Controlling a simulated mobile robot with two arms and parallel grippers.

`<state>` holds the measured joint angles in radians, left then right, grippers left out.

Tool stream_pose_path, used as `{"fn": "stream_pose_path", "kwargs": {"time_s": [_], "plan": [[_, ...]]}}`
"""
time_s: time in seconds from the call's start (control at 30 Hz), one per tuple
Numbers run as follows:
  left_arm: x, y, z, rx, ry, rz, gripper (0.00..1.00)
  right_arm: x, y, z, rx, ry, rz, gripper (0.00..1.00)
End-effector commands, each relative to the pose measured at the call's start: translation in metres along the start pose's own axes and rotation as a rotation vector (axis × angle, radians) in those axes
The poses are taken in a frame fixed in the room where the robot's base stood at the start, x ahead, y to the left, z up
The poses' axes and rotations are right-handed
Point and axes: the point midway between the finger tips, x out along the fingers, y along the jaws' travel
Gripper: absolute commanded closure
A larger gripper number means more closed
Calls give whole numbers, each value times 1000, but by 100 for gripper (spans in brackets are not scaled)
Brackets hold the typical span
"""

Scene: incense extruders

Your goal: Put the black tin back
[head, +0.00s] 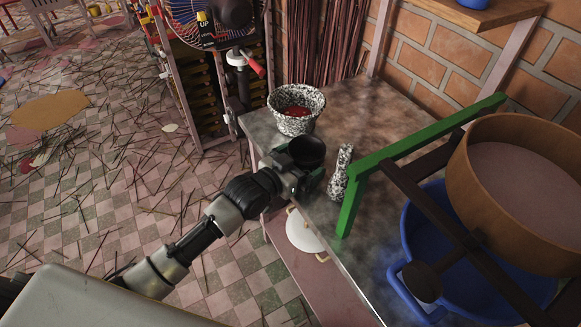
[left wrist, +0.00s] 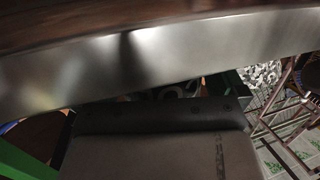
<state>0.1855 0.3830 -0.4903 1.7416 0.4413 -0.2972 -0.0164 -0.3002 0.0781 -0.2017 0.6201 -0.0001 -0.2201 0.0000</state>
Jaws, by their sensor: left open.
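The black tin (head: 307,149) is a dark, round, open-topped vessel at the near left part of the table in the head view. My left gripper (head: 309,172) is open at the tin's near side, close against it. Its fingertips are partly hidden, and I cannot tell whether they touch the tin. In the left wrist view a smooth metallic band (left wrist: 150,65) fills the upper part, very close to the camera; I cannot tell what it belongs to. My right gripper is in neither view.
A speckled mortar (head: 296,122) with red contents stands behind the tin. A blue tub (head: 408,262) and round wooden sieve (head: 465,170) crowd the right. Bare tabletop (head: 385,105) lies behind.

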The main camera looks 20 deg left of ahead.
Motion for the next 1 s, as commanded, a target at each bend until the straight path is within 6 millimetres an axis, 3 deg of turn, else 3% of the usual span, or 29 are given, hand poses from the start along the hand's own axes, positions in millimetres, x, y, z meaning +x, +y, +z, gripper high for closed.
{"fn": "stream_pose_path", "kwargs": {"time_s": [0.17,0.4,0.6,1.0], "plan": [[-27,0,0,1,-2,0,0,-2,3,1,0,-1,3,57],[-80,0,1,0,-3,0,0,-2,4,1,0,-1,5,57],[-110,0,1,0,-2,0,0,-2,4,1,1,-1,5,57],[-120,0,0,-1,-1,-1,0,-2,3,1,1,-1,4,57]]}}
